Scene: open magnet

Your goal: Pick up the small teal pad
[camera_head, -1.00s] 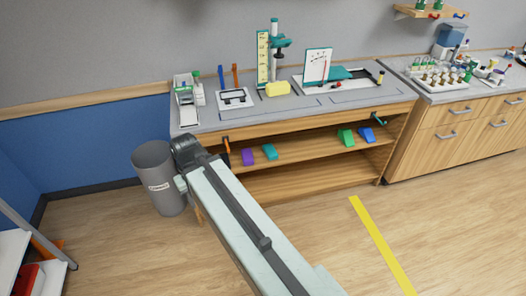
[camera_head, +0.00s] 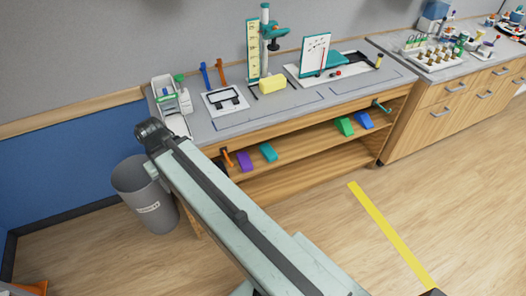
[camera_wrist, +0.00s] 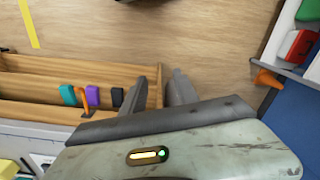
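The small teal pad (camera_head: 268,152) lies on the open shelf under the bench top, just right of a purple pad (camera_head: 245,161). In the wrist view the teal pad (camera_wrist: 67,94) is at the left, on the wooden shelf. My gripper (camera_wrist: 159,77) is open and empty in the wrist view, its two dark fingers apart. It is off to the right of the teal pad there and not touching it. In the head view my arm reaches toward the bench's left end; the fingers cannot be made out there.
Green (camera_head: 344,126) and blue (camera_head: 364,120) pads lie farther right on the shelf. An orange item (camera_head: 227,157) is by the shelf's left end. A grey bin (camera_head: 146,198) stands left of the bench. The floor right of my arm is clear, with a yellow strip (camera_head: 387,229).

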